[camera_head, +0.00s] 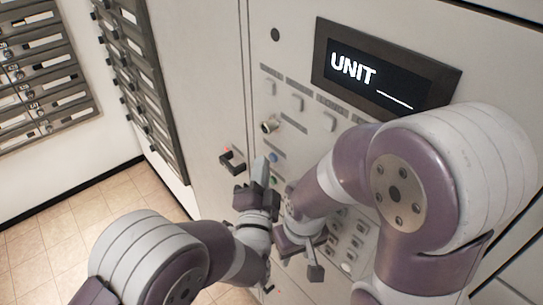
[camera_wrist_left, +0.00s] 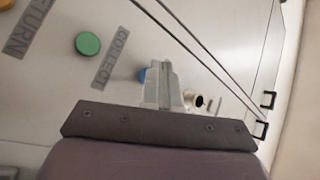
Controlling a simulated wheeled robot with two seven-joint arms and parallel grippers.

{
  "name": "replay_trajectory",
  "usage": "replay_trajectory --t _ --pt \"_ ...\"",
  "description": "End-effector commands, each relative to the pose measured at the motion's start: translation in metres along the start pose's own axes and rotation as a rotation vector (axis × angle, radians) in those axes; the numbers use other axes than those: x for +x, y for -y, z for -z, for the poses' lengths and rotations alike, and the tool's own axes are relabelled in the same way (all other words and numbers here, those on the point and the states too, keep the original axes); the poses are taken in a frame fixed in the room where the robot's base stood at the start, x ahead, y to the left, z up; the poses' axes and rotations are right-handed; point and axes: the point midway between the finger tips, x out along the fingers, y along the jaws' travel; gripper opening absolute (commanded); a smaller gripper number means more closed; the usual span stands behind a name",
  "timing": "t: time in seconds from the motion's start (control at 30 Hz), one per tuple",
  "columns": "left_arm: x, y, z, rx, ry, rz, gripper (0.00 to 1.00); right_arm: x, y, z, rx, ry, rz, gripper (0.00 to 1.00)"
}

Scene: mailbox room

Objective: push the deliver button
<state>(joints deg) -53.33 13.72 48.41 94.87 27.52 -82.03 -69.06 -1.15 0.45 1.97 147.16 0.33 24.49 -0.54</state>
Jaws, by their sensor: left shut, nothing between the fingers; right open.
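A blue button (camera_wrist_left: 141,75) on the pale panel is partly hidden by my left fingertips in the left wrist view; it also shows in the head view (camera_head: 274,157). A green button (camera_wrist_left: 88,43) is beside it, with a "COLLECT" label (camera_wrist_left: 111,57) between them. No "deliver" label is readable. My left gripper (camera_head: 262,173) is shut and empty, its tips close to the blue button; contact cannot be told. It also shows in the left wrist view (camera_wrist_left: 165,72). My right gripper (camera_head: 300,262) is open and empty, lower, in front of the keypad (camera_head: 347,245).
A round metal lock or knob (camera_head: 268,127) sits just above the blue button. A dark handle (camera_head: 232,161) sticks out left of my left gripper. Mailboxes (camera_head: 140,75) stand farther left.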

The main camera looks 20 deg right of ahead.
Motion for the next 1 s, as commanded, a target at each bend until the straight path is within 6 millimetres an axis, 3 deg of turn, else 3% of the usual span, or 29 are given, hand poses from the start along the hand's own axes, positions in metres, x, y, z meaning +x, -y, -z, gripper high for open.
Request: replay_trajectory --t 0.03,0.4,1.0 --pt "0.002 0.009 0.014 -0.016 -0.027 0.014 0.00 -0.002 0.002 0.003 -0.001 -0.005 0.002 0.43" --pt "-0.003 0.008 0.011 -0.014 -0.024 0.010 0.00 -0.004 0.002 0.006 0.003 -0.016 0.002 0.43" --pt "-0.038 0.032 -0.020 -0.009 -0.013 0.008 0.00 -0.011 0.001 0.007 0.003 -0.017 0.000 0.43"
